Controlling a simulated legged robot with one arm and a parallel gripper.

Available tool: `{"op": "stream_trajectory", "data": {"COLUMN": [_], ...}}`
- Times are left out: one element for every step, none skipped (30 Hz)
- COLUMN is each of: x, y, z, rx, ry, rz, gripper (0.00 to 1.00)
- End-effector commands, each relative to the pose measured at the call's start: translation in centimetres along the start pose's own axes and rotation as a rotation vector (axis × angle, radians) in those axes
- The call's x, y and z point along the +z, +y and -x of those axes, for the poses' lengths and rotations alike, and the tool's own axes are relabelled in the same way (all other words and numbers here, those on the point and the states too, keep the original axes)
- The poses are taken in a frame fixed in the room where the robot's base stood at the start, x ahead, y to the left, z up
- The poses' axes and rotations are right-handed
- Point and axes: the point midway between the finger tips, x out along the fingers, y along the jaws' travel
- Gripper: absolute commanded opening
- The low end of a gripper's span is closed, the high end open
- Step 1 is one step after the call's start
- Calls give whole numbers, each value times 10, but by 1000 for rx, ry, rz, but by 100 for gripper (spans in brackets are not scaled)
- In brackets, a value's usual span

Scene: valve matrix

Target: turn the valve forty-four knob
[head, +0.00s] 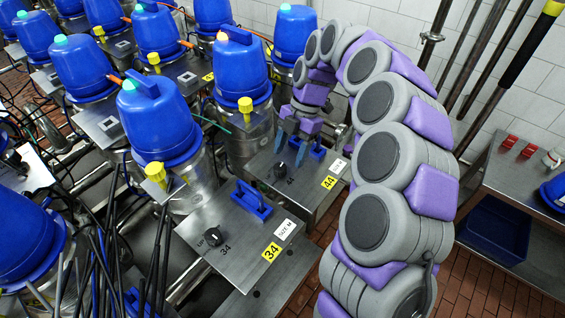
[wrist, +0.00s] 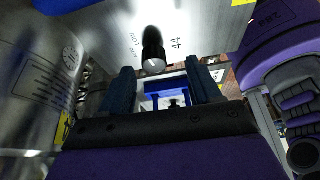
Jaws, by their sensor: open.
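The valve forty-four knob (head: 280,170) is a small black knob on the metal panel marked 44 (head: 322,198). In the wrist view the knob (wrist: 153,48) shows dark with a bright round end, beside the printed 44. My gripper (head: 289,149) hangs over this panel, near the knob. In the wrist view the fingers of my gripper (wrist: 159,77) are spread apart with nothing held between them. The knob appears just beyond the fingertips, roughly in line with the gap. I cannot tell whether a finger touches it.
A blue handle (head: 319,151) stands on the same panel close to my fingers; it also shows between them in the wrist view (wrist: 165,100). Panel 34 (head: 250,225) with its own black knob (head: 213,236) is nearer. Blue-capped valves (head: 160,115) crowd the left.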

Motion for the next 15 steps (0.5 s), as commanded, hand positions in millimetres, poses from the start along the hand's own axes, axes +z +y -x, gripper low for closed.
{"op": "stream_trajectory", "data": {"x": [-2,-3,-5,-6,-7,-8,-9,-10,-10,-10,-10,-10,-9,-8,-7], "y": [2,4,6,7,8,10,12,13,14,15,14,14,13,11,9], "z": [-8,-13,-20,-25,-28,-33,-36,-38,-41,-43,-44,-44,-44,-44,-43], "rx": [-2,-3,-7,-10,-11,-12,-12,-12,-11,-11,-11,-10,-9,-8,-6], "ry": [-1,-3,-4,-4,-4,-6,-8,-10,-11,-12,-12,-11,-11,-10,-8], "rz": [2,3,2,1,1,0,0,0,-1,-1,-1,-1,-1,0,1], "gripper": [63,63,63,63,63,63,63,63,63,63,63,63,63,63,63]}}
